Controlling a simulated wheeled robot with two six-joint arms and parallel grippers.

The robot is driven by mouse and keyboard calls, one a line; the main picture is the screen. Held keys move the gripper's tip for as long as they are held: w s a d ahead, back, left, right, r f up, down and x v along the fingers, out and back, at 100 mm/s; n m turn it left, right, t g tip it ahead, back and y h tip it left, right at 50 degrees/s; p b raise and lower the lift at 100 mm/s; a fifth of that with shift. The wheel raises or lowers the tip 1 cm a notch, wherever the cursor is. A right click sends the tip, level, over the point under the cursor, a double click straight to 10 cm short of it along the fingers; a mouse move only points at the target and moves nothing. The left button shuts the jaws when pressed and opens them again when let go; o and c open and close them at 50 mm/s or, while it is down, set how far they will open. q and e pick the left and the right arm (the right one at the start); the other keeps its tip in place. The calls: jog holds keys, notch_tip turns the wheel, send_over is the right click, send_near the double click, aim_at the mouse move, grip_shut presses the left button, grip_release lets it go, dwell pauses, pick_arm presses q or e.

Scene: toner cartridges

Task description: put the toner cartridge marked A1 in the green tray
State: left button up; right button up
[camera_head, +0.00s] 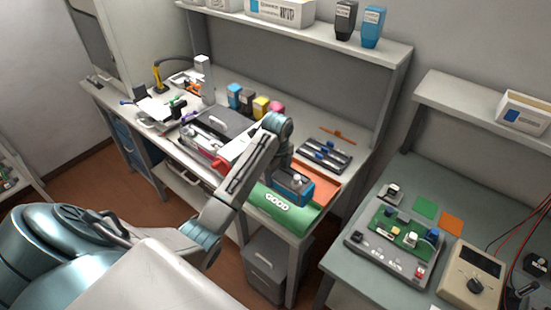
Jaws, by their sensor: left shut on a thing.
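The green tray (271,209), lettered GOOD, sits at the front right of the workbench. My left arm reaches across the bench from the lower left, and its gripper (289,174) points down over the back part of the green tray. The gripper is shut on a dark blue toner cartridge (293,190), partly hidden by the arm. I cannot read a mark on it, nor tell whether it touches the tray. Blue (234,95), dark, yellow (260,107) and magenta (276,108) cartridges stand in a row behind the arm. My right gripper is not in view.
An orange tray (322,191) lies right behind the green one. A dark rack (324,155) stands behind it, and a grey printer (217,122) stands left of the arm. A black (345,20) and a blue cartridge (371,27) stand on the shelf. A second table is at right.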

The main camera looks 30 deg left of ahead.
pick_arm(q)
jog(key=shift+s+d+f, duration=0.1)
jog(key=shift+d+f, duration=0.05)
jog(key=shift+f, duration=0.85)
notch_tip(320, 180, down, 5)
jog(key=shift+r+b, duration=0.1)
jog(key=shift+b, duration=0.35)
jog(key=shift+f+b, duration=0.4)
jog(key=shift+f, duration=0.95)
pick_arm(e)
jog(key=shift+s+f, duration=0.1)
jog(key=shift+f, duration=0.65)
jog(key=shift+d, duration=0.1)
pick_arm(q)
jog(key=o, duration=1.3)
jog(key=shift+o, duration=1.1)
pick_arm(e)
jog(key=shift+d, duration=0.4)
